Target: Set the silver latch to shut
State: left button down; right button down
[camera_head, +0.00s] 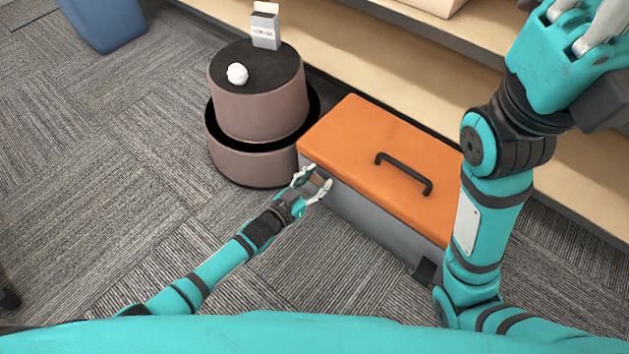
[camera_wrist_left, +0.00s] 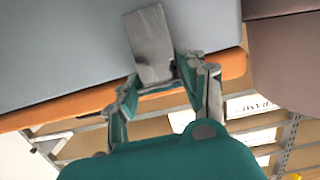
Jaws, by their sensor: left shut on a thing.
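The toolbox has an orange lid (camera_head: 375,150) with a black handle (camera_head: 404,172) and a grey body (camera_head: 375,222). The lid lies down on the body. The silver latch (camera_wrist_left: 150,42) is a flat plate on the toolbox's front; in the left wrist view it spans from near the orange lid edge over the grey wall. My left gripper (camera_head: 313,186) is at the front's left end, shut on the latch, its fingers (camera_wrist_left: 160,82) on either side of the plate. In the head view the fingers mostly hide the latch. My right gripper (camera_head: 585,28) is raised at top right, partly cut off.
A dark latch (camera_head: 425,271) sits on the toolbox front's right end. A round two-tier stool (camera_head: 258,105) stands left, bearing a white lump (camera_head: 237,74) and a small box (camera_head: 264,26). Wooden shelving (camera_head: 450,40) is behind. A blue bin (camera_head: 105,22) is far left. Carpet in front is clear.

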pick_arm(q)
jog(key=shift+w+d+r, duration=0.25)
jog(key=shift+w+r, duration=0.05)
jog(key=shift+r, duration=0.35)
jog(key=c, duration=1)
grip_release()
jog(key=shift+c, duration=0.2)
jog(key=shift+o, duration=1.6)
jog(key=shift+s+f, duration=0.1)
jog(key=shift+f, duration=0.15)
jog(key=shift+a, duration=0.1)
jog(key=shift+s, duration=0.1)
jog(key=shift+s+a+f, duration=0.1)
jog(key=shift+s+a, duration=0.2)
jog(key=v, duration=1.1)
